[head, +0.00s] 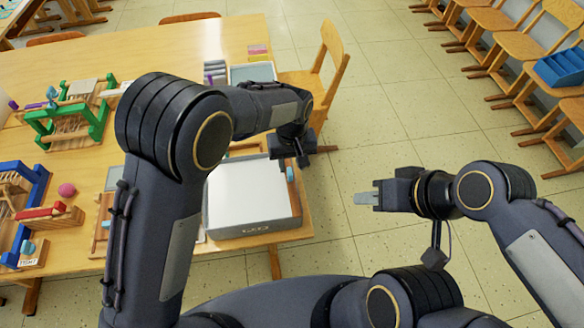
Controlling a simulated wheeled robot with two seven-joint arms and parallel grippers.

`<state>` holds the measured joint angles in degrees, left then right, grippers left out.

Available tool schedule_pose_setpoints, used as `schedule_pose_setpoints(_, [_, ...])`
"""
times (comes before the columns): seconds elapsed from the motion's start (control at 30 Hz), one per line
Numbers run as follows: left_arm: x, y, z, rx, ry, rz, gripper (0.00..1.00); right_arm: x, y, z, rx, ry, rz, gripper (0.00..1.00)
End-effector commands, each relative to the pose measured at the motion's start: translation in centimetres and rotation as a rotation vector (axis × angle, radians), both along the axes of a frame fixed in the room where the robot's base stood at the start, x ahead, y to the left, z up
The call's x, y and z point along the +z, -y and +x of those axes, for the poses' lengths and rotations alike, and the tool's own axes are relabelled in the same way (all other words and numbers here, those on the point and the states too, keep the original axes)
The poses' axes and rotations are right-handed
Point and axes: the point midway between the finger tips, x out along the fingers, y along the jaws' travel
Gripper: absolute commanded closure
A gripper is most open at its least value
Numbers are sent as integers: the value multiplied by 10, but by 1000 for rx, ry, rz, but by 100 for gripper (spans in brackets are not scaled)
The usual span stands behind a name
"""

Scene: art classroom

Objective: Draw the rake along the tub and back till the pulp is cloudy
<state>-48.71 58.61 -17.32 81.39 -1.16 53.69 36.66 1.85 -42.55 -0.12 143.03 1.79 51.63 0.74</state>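The tub (252,228) is a grey box with a smooth white surface inside. It stands at the near right corner of the wooden table. My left gripper (295,162) points down over the tub's far right part. A small light-blue piece (290,174) shows just below its fingers at the tub's right side. I cannot tell whether the fingers touch it or whether it belongs to the rake. No rake is clearly recognisable. My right gripper (364,198) is over the floor right of the tub, pointing left, with nothing visible in it. Its finger gap cannot be made out.
A wooden chair (322,78) stands at the table's right edge. Chairs line the far right. Floor between is clear.

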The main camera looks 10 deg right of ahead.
Motion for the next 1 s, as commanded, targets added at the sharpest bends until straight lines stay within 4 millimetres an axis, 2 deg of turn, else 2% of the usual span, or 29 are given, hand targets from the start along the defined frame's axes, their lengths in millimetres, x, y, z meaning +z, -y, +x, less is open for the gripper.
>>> schedule_pose_setpoints(0.1, [22, 1, 0, -1, 4, -3, 65, -5, 0, 0, 0, 0, 0, 65])
schedule_pose_setpoints(0.3, [45, 1, 0, -1, 1, -2, 65, -7, 0, 0, 0, 0, 0, 65])
schedule_pose_setpoints(0.9, [51, 0, 0, 0, 0, -2, 65, -7, 0, 0, 0, 0, 0, 65])
schedule_pose_setpoints(1.0, [59, -10, 2, 11, -2, -22, 65, -7, 0, 0, 0, 0, 0, 65])
